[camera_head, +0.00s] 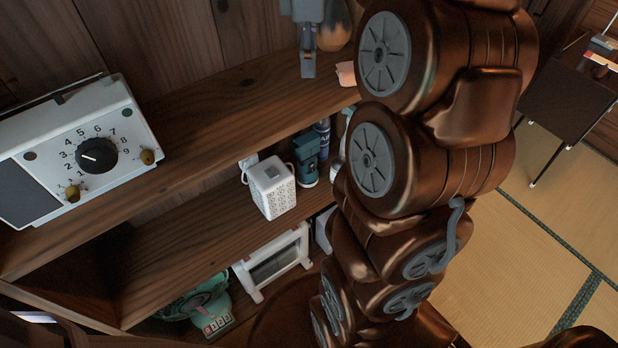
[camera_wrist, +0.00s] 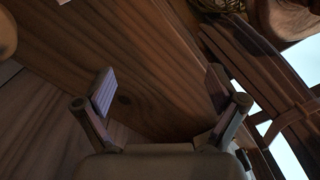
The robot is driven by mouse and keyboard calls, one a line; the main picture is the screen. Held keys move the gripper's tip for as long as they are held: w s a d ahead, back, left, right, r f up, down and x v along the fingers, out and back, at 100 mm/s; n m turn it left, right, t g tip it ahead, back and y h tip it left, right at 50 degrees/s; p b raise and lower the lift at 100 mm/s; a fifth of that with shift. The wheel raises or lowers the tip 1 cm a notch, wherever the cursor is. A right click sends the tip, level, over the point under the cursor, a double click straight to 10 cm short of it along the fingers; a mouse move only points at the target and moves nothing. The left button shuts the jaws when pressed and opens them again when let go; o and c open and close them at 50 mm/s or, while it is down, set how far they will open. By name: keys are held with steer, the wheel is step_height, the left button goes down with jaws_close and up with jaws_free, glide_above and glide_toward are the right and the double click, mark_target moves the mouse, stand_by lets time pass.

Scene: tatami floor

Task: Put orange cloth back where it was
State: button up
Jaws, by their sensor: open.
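A small pale orange-pink piece, which looks like the orange cloth (camera_head: 345,73), lies on the top shelf board, partly hidden behind my arm. My gripper (camera_head: 308,66) is above the same board, just left of that piece in the head view, and apart from it. In the wrist view my gripper (camera_wrist: 160,90) has its two fingers spread wide, with only bare wood between and beyond them.
A white radio (camera_head: 80,150) stands left on the top board (camera_head: 200,125). A dark table (camera_head: 570,95) stands right on tatami.

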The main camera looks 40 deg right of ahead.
steer(key=s+a+f+m, duration=0.5)
steer(key=s+a+f, duration=0.2)
steer(key=s, duration=0.4)
steer(key=s+a+f+m+g, duration=0.1)
steer(key=s+a+f+m, duration=0.4)
steer(key=s+a, duration=0.5)
step_height(320, 180, down, 3)
steer(key=shift+s+r, duration=0.2)
steer(key=shift+s, duration=0.45)
steer(key=shift+r+p, duration=0.95)
